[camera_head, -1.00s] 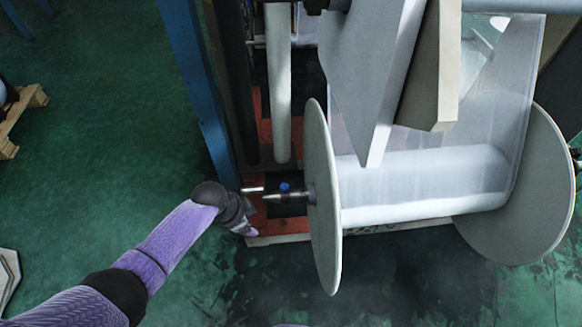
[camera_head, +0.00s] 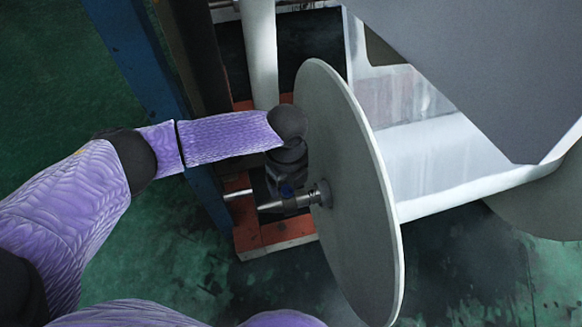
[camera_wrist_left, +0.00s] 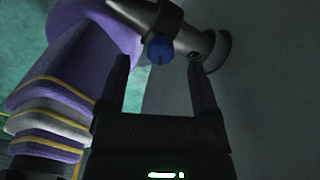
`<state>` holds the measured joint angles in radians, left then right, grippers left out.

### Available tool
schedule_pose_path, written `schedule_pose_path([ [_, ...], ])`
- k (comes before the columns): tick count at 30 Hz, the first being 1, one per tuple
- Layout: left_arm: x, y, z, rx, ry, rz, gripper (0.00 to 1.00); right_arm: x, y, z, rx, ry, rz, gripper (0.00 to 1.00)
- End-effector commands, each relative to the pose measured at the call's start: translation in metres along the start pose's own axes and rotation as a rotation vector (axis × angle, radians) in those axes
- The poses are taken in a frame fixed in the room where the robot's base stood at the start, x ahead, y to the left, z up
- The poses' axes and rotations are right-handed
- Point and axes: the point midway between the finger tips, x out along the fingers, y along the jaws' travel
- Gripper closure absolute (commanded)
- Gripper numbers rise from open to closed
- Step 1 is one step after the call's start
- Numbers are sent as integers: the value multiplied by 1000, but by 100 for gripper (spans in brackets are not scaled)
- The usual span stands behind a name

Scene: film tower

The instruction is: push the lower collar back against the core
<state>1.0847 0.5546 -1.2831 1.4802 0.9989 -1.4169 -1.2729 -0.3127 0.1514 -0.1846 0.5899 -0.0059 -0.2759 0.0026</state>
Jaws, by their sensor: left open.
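The metal collar (camera_head: 318,194) sits on the lower shaft (camera_head: 272,206), close to the outer face of the large grey disc (camera_head: 352,190). The left wrist view shows the collar (camera_wrist_left: 192,42) as a light metal sleeve with a small hole, beside a dark ring (camera_wrist_left: 222,50) at the disc. A blue knob (camera_wrist_left: 159,51) is on the shaft's dark band. My left gripper (camera_wrist_left: 158,64) is open and empty, its two fingers pointing at the shaft, one near the knob, one near the collar. Contact is unclear. The core is hidden behind the disc. My right gripper is out of view.
White film (camera_head: 430,150) is wound behind the disc. A blue post (camera_head: 140,55) and a pale vertical roller (camera_head: 259,50) stand near my left arm. An orange base (camera_head: 275,235) lies below the shaft. Green floor is free at left.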

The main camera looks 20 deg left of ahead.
Motion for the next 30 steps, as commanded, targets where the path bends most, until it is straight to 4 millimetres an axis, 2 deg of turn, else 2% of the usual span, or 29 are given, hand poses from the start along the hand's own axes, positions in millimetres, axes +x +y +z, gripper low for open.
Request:
schedule_pose_path([
  [1,19,0,0,0,4,5,19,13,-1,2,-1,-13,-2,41],
  [6,39,0,0,0,2,2,19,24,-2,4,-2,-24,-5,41],
  [16,40,-1,0,-2,0,-3,21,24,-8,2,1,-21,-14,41],
  [27,40,0,0,-2,0,-2,100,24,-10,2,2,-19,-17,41],
  [30,40,0,0,-2,0,-2,100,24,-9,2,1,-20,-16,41],
])
